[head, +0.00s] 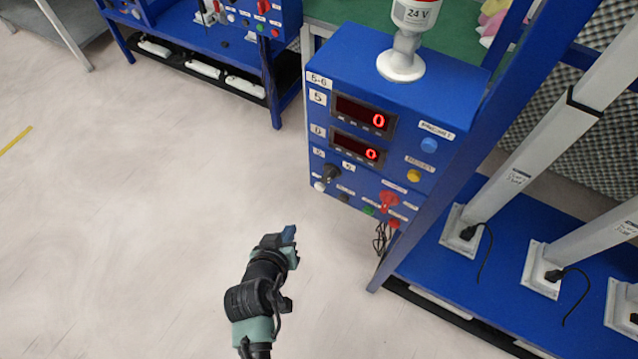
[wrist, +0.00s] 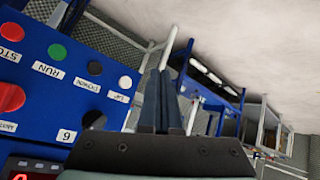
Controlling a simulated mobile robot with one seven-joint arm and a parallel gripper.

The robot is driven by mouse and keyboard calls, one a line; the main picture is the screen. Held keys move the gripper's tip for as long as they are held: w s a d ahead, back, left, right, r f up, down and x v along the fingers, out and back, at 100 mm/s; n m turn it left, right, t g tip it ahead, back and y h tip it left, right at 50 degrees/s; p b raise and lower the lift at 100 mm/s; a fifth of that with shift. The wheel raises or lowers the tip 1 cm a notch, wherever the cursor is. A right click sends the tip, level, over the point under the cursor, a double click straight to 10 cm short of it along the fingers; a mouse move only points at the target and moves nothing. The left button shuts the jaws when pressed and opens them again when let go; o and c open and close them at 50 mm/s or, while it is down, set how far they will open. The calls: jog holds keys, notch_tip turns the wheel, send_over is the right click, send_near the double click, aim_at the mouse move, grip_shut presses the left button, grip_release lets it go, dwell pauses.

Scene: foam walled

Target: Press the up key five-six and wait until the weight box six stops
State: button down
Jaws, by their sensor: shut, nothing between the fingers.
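The blue control box labelled 5-6 (head: 345,75) has two red displays, 5 (head: 365,116) and 6 (head: 357,148), both reading 0. The white up key (head: 319,186) is at its lower left; in the wrist view the white up key (wrist: 125,82) sits beside the black down key (wrist: 95,68), upside down. My gripper (head: 290,233) is shut and empty, below and left of the box, apart from the keys. Its dark fingers (wrist: 160,80) show right of the up key in the wrist view. I cannot make out which thing is weight box six.
The box also carries a red rotary switch (head: 389,201), a green run key (head: 368,210) and a yellow button (head: 413,176). A blue frame post stands right of it, with white columns (head: 500,190) on a blue base beyond. Pale floor (head: 150,200) to the left is clear.

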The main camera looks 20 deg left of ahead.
jog(key=w+d+b, duration=0.1)
jog(key=w+d, duration=0.1)
jog(key=w, duration=0.6)
jog(key=shift+w+d+b, duration=0.15)
jog(key=shift+w+b, duration=0.15)
jog(key=shift+b, duration=0.1)
dwell(1.7)
jog(key=shift+w+d, duration=0.1)
jog(key=shift+w, duration=0.3)
jog(key=shift+w+d, duration=0.15)
jog(key=shift+w, duration=0.3)
dwell(0.8)
jog(key=shift+s+a+r+p, duration=0.1)
jog(key=shift+s+a+p, duration=0.2)
jog(key=shift+s, duration=0.55)
jog(key=shift+s+a+p, duration=0.2)
jog(key=shift+s+p, duration=0.05)
jog(key=shift+s, duration=0.55)
jog(key=shift+s+a+p, duration=0.25)
jog(key=shift+s+p, duration=0.05)
jog(key=shift+s, duration=0.55)
jog(key=shift+s+a+p, duration=0.2)
jog(key=shift+s+p, duration=0.05)
jog(key=shift+s, duration=0.55)
